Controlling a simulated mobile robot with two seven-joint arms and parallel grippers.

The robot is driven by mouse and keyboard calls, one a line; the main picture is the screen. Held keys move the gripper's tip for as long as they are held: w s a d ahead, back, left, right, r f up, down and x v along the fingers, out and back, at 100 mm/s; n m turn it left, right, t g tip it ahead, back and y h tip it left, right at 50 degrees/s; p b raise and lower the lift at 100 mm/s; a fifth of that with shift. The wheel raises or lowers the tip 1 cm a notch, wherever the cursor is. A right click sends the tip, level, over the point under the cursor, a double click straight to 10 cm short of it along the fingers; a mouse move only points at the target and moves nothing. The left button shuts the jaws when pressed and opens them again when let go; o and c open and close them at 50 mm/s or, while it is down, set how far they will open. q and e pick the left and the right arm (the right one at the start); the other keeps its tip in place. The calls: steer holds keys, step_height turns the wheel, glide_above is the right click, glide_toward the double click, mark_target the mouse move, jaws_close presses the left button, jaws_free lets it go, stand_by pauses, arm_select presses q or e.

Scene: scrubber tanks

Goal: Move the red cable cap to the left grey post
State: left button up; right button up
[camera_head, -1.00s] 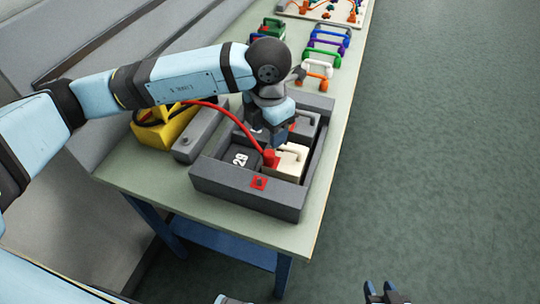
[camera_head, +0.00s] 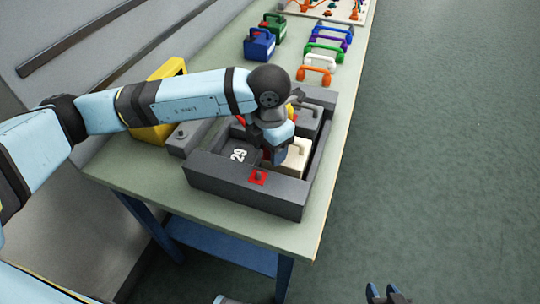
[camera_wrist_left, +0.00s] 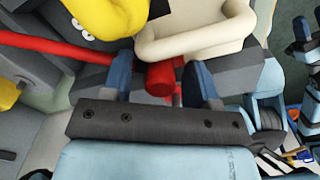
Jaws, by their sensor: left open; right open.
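The red cable cap (camera_wrist_left: 160,78) sits between the two blue fingertips of my left gripper (camera_wrist_left: 158,72) in the left wrist view. The jaws are open around it, with a small gap visible. A red cable (camera_wrist_left: 45,44) runs from the cap to the left. In the head view my left gripper (camera_head: 277,156) points down over the grey tray and hides the cap. A grey post (camera_head: 181,132) stands on the grey block left of the tray. My right gripper (camera_head: 386,293) is open and empty at the bottom edge, away from the table.
Coloured handles (camera_head: 323,52) lie further back.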

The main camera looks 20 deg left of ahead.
steer(key=shift+a+r, duration=0.15)
steer(key=shift+s, duration=0.1)
steer(key=shift+s+d+f, duration=0.2)
steer(key=shift+s+f, duration=0.1)
steer(key=shift+f, duration=0.3)
steer(key=shift+w+a+r, duration=0.1)
steer(key=shift+w+r, duration=0.05)
steer(key=shift+w, duration=0.1)
arm_select(q)
steer(key=shift+b, duration=0.45)
arm_select(e)
steer(key=shift+f, duration=0.25)
